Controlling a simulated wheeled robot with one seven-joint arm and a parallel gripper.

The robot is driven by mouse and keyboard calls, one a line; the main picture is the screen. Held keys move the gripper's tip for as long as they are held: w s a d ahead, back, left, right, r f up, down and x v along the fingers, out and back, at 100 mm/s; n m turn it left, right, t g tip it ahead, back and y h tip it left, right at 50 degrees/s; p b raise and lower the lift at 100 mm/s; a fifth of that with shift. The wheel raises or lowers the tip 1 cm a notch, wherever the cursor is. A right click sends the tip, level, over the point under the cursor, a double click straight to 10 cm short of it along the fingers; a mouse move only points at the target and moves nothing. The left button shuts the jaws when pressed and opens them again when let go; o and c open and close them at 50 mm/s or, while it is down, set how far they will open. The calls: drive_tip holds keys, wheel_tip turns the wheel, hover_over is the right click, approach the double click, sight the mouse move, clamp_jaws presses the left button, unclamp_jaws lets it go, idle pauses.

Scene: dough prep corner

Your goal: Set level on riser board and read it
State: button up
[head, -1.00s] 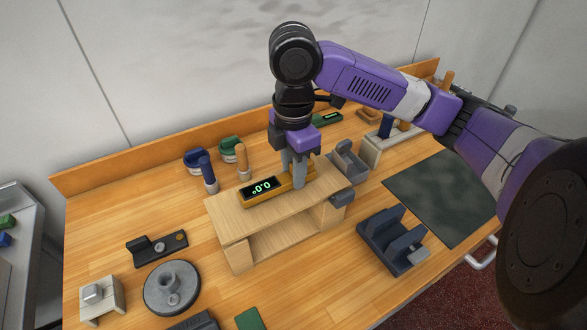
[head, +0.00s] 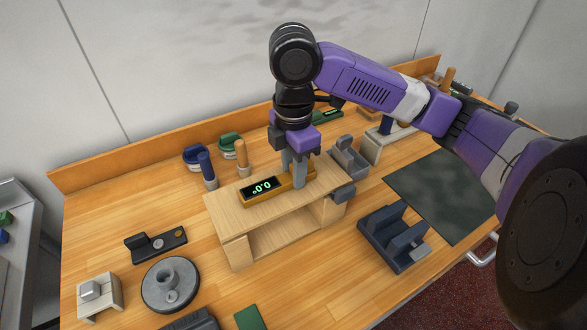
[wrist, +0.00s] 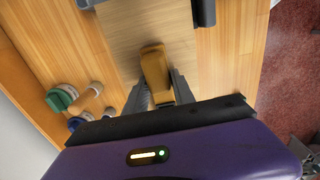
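The level (head: 263,189) is a yellow-orange bar with a dark display. It lies flat on top of the pale wooden riser board (head: 233,212), and its lit green digits appear upside down and read 0.0°. My gripper (head: 299,182) points down over the level's right end, with its grey fingers on either side of the bar. In the wrist view the fingertips (wrist: 159,88) look close against both sides of the level (wrist: 154,62), shut on it. The part of the level between the fingers is partly hidden.
Two handled tools (head: 241,156) (head: 207,168) stand behind the riser. A grey holder (head: 347,160) is close on its right, and a dark slotted block (head: 392,235) stands front right. A round grey weight (head: 169,284) is front left. A dark mat (head: 445,195) lies clear at right.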

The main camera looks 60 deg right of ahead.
drive_tip(key=o, duration=0.5)
drive_tip(key=shift+o, duration=0.2)
drive_tip(key=shift+r, duration=0.1)
wheel_tip(320, 180, up, 8)
drive_tip(key=p, duration=0.7)
idle(0.7)
